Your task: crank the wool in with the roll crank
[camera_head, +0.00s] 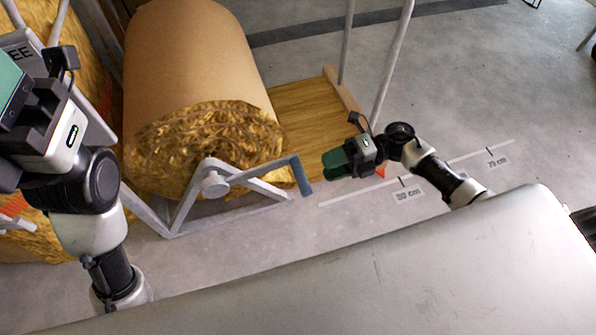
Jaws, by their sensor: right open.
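The wool roll (195,85) is a large brown-wrapped cylinder with rough golden wool showing at its near end. The roll crank (255,168) sits in front of that end on a grey frame. Its arm runs from a round hub to the right and ends in a blue-grey handle (301,176) that hangs down. My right gripper (328,164), with green fingers, is open just to the right of the handle, with a small gap between them in the picture. My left gripper (10,85) is at the left edge, partly cut off, away from the crank; its jaw opening is unclear.
A flat sheet of wool (308,125) lies right of the roll, with a wooden strip (342,90) along its edge. Grey poles rise behind. A floor scale (410,195) carries cm marks. A pale grey surface (370,265) fills the foreground. Open floor lies at right.

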